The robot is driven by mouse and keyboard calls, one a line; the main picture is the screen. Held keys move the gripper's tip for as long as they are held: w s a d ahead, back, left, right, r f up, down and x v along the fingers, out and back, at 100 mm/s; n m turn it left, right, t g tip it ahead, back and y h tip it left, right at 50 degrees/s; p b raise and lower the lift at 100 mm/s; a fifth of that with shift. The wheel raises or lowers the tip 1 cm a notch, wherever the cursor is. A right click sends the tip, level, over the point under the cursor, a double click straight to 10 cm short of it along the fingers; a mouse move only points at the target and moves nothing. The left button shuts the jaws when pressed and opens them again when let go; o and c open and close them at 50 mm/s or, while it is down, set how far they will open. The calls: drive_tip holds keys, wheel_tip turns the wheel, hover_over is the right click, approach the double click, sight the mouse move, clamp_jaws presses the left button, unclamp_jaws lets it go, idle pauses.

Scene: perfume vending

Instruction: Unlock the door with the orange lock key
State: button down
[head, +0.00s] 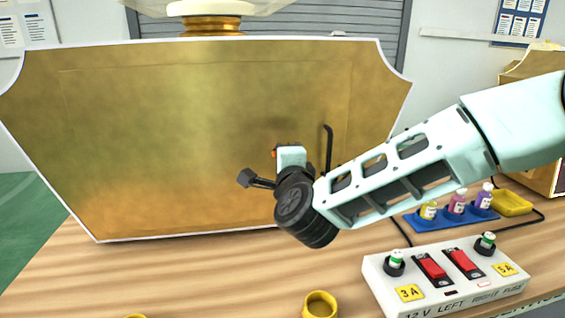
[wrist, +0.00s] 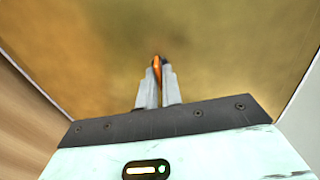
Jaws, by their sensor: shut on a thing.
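The door is the large gold panel (head: 190,130) with a pale edge in the head view, and it fills the wrist view (wrist: 225,60). A black bent handle (head: 328,148) stands out from its right half. My gripper (head: 284,155) is in front of the panel, left of the handle; its fingers are mostly hidden in the head view. In the wrist view, my gripper (wrist: 157,78) is shut on the orange key (wrist: 157,63), which points at the panel. A bit of the key's orange shows in the head view (head: 274,153). No lock hole is visible, and I cannot tell whether the key touches the panel.
A white fuse box (head: 445,275) with red switches stands at the front right of the wooden table. Behind it are a blue tray (head: 440,222) with small bottles and a yellow dish (head: 512,203). A yellow ring (head: 320,304) lies at the front edge.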

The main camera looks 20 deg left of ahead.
idle(0.3)
drive_tip(key=c, duration=1.6)
unclamp_jaws()
drive_tip(key=v, duration=1.7)
drive_tip(key=shift+s+b, duration=0.2)
drive_tip(key=shift+b, duration=0.25)
